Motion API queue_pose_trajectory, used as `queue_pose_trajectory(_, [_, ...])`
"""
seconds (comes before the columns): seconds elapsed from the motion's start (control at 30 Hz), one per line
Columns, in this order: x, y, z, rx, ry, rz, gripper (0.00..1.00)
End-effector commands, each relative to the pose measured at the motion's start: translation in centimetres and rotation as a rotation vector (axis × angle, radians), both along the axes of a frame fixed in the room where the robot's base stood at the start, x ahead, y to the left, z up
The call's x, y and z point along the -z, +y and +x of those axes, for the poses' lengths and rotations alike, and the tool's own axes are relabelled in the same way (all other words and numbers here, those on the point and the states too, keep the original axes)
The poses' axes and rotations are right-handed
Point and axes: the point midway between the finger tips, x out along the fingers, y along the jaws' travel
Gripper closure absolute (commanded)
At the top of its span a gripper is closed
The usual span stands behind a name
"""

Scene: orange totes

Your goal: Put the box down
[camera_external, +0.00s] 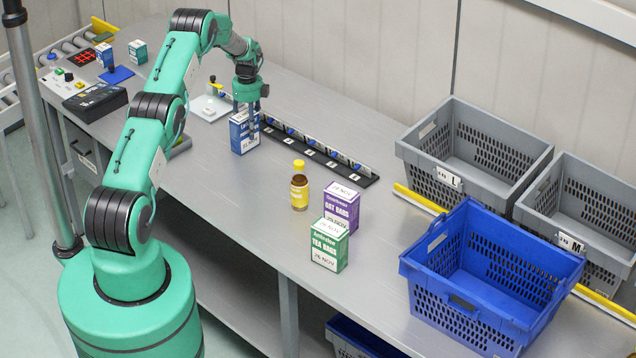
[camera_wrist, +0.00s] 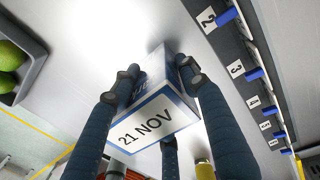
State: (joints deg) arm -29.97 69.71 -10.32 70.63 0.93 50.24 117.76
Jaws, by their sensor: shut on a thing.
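My gripper (camera_external: 249,104) is shut on a small blue and white box (camera_external: 243,137). In the external view the box is upright beneath my gripper, at or just above the grey table (camera_external: 227,195); I cannot tell whether it touches. In the wrist view the box (camera_wrist: 154,118) shows a white face reading "21 NOV", with my gripper's dark fingers (camera_wrist: 158,85) around it.
A black numbered rack (camera_external: 318,154) runs close to the right of the box. A yellow-capped bottle (camera_external: 299,190), a purple box (camera_external: 341,207) and a green tea box (camera_external: 330,246) stand nearer. A blue tote (camera_external: 480,300) and grey totes (camera_external: 440,180) are at right. Table left of the bottle is clear.

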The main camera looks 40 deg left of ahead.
Motion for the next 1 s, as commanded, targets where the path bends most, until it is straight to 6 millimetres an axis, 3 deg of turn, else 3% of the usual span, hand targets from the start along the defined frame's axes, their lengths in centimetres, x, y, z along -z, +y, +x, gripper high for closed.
queue_pose_trajectory(0.03, [0.2,0.0,0.0,0.0,-0.001,0.0,0.92])
queue_pose_trajectory(0.07, [0.2,0.0,0.0,0.0,0.0,0.0,0.54])
queue_pose_trajectory(0.17, [0.2,0.0,0.0,0.0,0.0,0.0,0.37])
queue_pose_trajectory(0.67, [-0.3,0.0,0.0,0.0,0.0,0.0,0.37])
queue_pose_trajectory(1.0, [-3.6,0.0,0.1,0.0,-0.001,0.001,0.37])
